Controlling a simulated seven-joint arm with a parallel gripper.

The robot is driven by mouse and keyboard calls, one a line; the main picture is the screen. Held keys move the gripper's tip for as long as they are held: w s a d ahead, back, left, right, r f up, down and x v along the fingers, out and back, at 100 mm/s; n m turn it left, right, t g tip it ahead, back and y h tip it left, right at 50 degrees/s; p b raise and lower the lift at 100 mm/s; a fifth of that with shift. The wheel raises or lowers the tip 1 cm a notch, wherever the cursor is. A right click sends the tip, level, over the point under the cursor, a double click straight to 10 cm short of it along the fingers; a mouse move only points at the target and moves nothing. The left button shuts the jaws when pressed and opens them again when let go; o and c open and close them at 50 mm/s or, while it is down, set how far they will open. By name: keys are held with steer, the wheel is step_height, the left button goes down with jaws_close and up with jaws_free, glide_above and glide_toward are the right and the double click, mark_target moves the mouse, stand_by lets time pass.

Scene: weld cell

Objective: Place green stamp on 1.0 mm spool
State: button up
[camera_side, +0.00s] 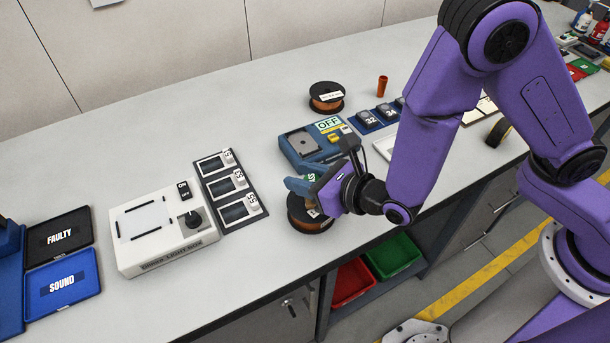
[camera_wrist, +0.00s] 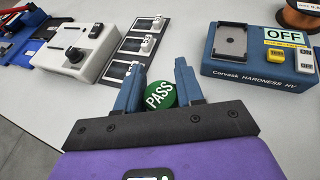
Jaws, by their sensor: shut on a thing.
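My gripper (camera_side: 306,186) is shut on the green stamp (camera_wrist: 160,95), a round green piece marked PASS between the two blue fingers in the wrist view. Only a sliver of the stamp (camera_side: 311,177) shows in the side view. A copper-coloured wire spool (camera_side: 308,222) stands directly below my gripper near the table's front edge, partly covered by it; I cannot tell whether the stamp touches it. A second spool (camera_side: 326,98) with a white label stands farther back; it also shows in the wrist view (camera_wrist: 299,18).
A blue hardness tester (camera_side: 300,149) marked OFF stands just behind my gripper. To the left are a dark panel (camera_side: 245,213) with several slots, a white light box (camera_side: 160,255) and the FAULTY (camera_side: 59,238) and SOUND (camera_side: 62,285) trays.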

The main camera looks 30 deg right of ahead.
steer(key=shift+f, duration=0.1)
steer(key=o, duration=1)
steer(key=shift+v, duration=6.05)
